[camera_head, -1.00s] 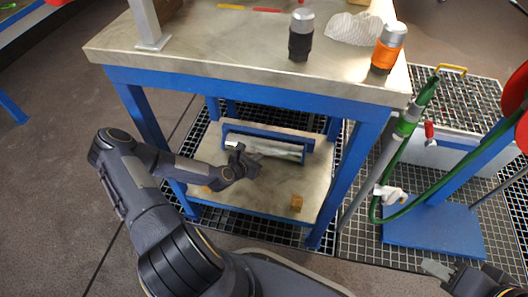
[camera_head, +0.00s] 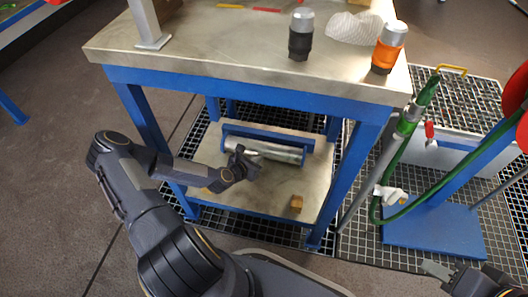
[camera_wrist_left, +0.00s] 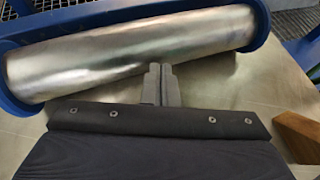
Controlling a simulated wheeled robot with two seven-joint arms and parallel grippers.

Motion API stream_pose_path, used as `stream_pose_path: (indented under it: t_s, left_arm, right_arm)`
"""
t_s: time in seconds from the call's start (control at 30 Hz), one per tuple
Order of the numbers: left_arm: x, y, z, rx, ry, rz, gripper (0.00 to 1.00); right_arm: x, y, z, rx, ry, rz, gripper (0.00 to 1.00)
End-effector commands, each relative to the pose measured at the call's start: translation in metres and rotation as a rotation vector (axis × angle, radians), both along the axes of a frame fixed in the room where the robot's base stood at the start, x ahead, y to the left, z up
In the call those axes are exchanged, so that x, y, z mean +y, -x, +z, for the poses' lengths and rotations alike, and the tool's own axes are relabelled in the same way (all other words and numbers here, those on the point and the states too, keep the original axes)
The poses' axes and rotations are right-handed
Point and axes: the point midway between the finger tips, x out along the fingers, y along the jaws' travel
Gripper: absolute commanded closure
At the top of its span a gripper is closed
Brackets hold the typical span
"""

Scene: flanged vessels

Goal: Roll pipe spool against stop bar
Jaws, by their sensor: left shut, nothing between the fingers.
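The pipe spool (camera_head: 278,151) is a shiny silver cylinder with blue end flanges. It lies on its side on the table's lower shelf. The blue stop bar (camera_head: 265,131) runs behind it; I cannot tell whether they touch. In the left wrist view the spool (camera_wrist_left: 135,52) spans the upper part, with a blue bar (camera_wrist_left: 62,17) behind its left half. My left gripper (camera_head: 250,163) is shut and empty on the spool's near side. Its fingertips (camera_wrist_left: 160,70) overlap the spool's lower edge; contact is unclear. My right gripper (camera_head: 437,269) is partly visible at bottom right.
A wooden block (camera_head: 296,203) sits on the lower shelf (camera_head: 270,205), right of my left gripper. The blue-framed tabletop (camera_head: 225,55) overhangs the shelf, with blue legs on both sides. A green hose (camera_head: 408,125) and grey pole stand to the right.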

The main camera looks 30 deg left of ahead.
Motion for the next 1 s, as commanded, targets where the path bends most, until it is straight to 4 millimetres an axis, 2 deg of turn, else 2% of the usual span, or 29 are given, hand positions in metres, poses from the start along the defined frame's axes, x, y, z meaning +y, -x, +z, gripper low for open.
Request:
stream_pose_path:
  t_s: [0.6, 1.0]
  left_arm:
    - [-0.012, 0.048, 0.001, -0.002, 0.000, 0.000, 1.00]
    - [-0.014, 0.054, 0.001, -0.003, -0.001, -0.001, 1.00]
  right_arm:
    - [0.000, 0.000, 0.000, 0.000, 0.000, 0.000, 0.64]
    - [0.000, 0.000, 0.000, 0.000, 0.000, 0.000, 0.64]
